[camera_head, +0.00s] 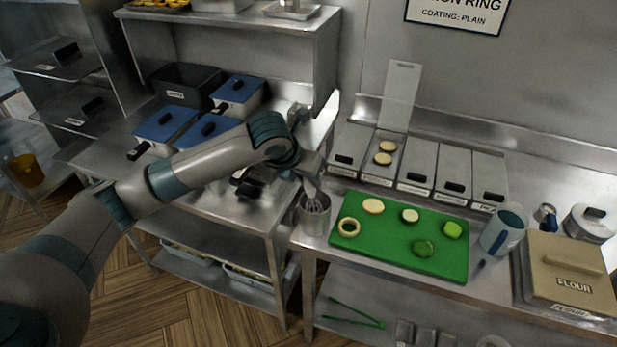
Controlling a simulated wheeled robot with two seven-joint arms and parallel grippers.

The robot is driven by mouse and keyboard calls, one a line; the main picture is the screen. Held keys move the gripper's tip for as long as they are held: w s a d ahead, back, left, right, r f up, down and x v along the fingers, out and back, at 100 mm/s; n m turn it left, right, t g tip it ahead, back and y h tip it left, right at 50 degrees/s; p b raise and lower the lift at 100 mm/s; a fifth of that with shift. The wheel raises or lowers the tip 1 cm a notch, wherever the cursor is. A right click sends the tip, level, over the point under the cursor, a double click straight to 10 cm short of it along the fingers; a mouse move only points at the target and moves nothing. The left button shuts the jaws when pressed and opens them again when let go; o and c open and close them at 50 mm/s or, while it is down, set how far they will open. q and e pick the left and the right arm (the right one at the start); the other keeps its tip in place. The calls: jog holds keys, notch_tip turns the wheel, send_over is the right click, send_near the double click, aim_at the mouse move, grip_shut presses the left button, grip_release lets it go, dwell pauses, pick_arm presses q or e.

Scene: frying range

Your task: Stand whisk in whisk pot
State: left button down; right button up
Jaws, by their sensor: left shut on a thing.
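The whisk (316,204) is a wire whisk pointing down beneath my left gripper (309,178). The gripper is shut on its upper part, and the handle is mostly hidden by the fingers. The whisk pot (313,222) is a silver metal cylinder at the front left corner of the right-hand steel counter. The whisk's wires show at the pot's mouth, seemingly inside the rim. I cannot tell how deep they reach or whether they touch the pot. My right gripper is not in view.
A green cutting board (385,255) with several vegetable slices lies right of the pot. Lidded steel bins (415,165) stand behind it. A blue-and-white jug (503,233) and a flour box (565,270) stand further right. Blue-lidded containers (165,122) occupy the left counter.

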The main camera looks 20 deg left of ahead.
pick_arm(q)
jog(key=c, duration=1.5)
grip_release()
jog(key=shift+o, duration=0.2)
jog(key=shift+r, duration=0.15)
jog(key=shift+s+a+r+b, duration=0.1)
jog(key=shift+s+r+b, duration=0.25)
jog(key=shift+r, duration=0.15)
jog(key=b+v, duration=0.4)
jog(key=v, duration=1.2)
